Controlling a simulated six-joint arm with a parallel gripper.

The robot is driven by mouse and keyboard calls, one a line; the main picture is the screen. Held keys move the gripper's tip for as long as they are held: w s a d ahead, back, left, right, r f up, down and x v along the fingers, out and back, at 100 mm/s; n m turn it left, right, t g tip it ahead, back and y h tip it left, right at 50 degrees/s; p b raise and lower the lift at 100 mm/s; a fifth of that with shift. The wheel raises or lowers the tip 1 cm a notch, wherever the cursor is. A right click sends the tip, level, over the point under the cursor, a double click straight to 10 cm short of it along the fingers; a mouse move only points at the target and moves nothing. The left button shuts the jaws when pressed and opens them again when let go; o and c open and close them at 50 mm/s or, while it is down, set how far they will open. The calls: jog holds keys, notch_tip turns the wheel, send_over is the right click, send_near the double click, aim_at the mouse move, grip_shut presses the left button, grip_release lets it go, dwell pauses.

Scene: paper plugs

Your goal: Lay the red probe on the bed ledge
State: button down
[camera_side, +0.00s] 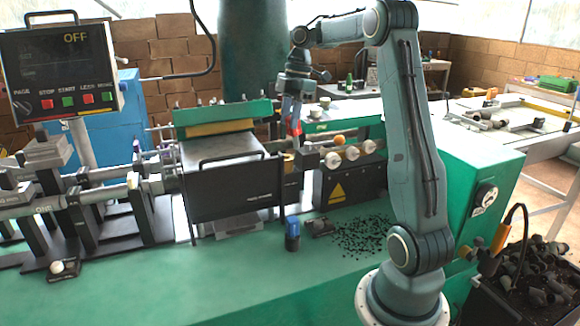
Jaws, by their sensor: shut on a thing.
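My gripper (292,118) points down beside the right end of the black-covered machine block. It is shut on the red probe (298,111), which shows only as a small red piece at the jaws. Most of the probe is hidden or too small to make out, including its lower end. The jaws hang above a small dark block on the machine. The green machine bed (200,285) stretches along the front. I cannot tell which edge of it is the bed ledge.
A black cover with a handle (235,190) stands left of my gripper. White rollers (351,153) and an orange ball (339,140) are to the right. The front left is mostly clear.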

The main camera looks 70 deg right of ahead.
jog(key=shift+w+a+f+m+g+h, duration=0.35)
jog(key=shift+a+f+g+h, duration=0.95)
jog(key=shift+a+f, duration=3.3)
jog(key=shift+w+a+f+m+g+h, duration=0.1)
jog(key=shift+a+f+m+g+h, duration=0.85)
jog(key=shift+a+f, duration=3.6)
jog(key=shift+w+a+f+m+g+h, duration=0.15)
jog(key=shift+a+f+g+h, duration=1.4)
jog(key=shift+a+f, duration=3)
jog(key=shift+d+f, duration=0.25)
jog(key=shift+f, duration=0.2)
jog(key=shift+f, duration=1.8)
